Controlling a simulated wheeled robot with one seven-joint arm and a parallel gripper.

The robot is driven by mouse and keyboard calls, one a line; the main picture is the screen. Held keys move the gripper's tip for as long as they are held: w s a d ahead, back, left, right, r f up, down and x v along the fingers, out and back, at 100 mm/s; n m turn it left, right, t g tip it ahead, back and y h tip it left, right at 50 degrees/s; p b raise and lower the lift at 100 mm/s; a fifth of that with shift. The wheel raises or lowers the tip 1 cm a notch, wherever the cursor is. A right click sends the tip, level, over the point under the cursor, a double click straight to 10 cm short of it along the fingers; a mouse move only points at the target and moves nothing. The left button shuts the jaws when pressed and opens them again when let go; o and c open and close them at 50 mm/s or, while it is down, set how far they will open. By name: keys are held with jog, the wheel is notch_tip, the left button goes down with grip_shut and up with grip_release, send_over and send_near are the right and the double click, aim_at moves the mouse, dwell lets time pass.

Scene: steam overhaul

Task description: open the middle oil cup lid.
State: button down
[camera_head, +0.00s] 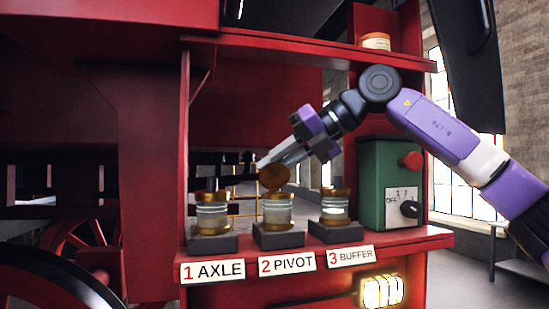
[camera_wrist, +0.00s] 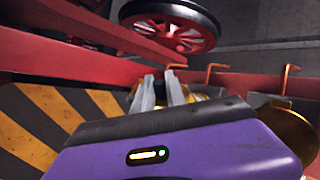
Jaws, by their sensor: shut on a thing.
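The middle oil cup (camera_head: 277,212), above the "2 PIVOT" label, is a glass cup with a brass rim on a dark block. Its round brass-brown lid (camera_head: 274,177) is tipped up, nearly on edge, above the rim. My gripper (camera_head: 266,160) comes in from the upper right, its fingertips at the lid's top edge. The fingers are close together in the wrist view (camera_wrist: 160,92), with brass-coloured parts beside and behind them. The exact contact is hard to see.
The axle cup (camera_head: 212,215) on the left and the buffer cup (camera_head: 335,207) on the right have lids down. A green switch box (camera_head: 375,190) with a red button stands right on the red shelf. A tin (camera_head: 376,41) sits on the upper shelf.

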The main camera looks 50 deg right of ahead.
dwell(0.4)
jog(key=c, duration=1.4)
grip_release()
jog(key=shift+w, duration=0.1)
jog(key=shift+o, duration=0.2)
jog(key=shift+d, duration=0.1)
jog(key=b+v, duration=0.1)
jog(key=v, duration=0.6)
jog(key=shift+s+r+b, duration=0.25)
jog(key=shift+s+b, duration=0.05)
jog(key=shift+b, duration=0.1)
jog(key=shift+s+d, duration=0.1)
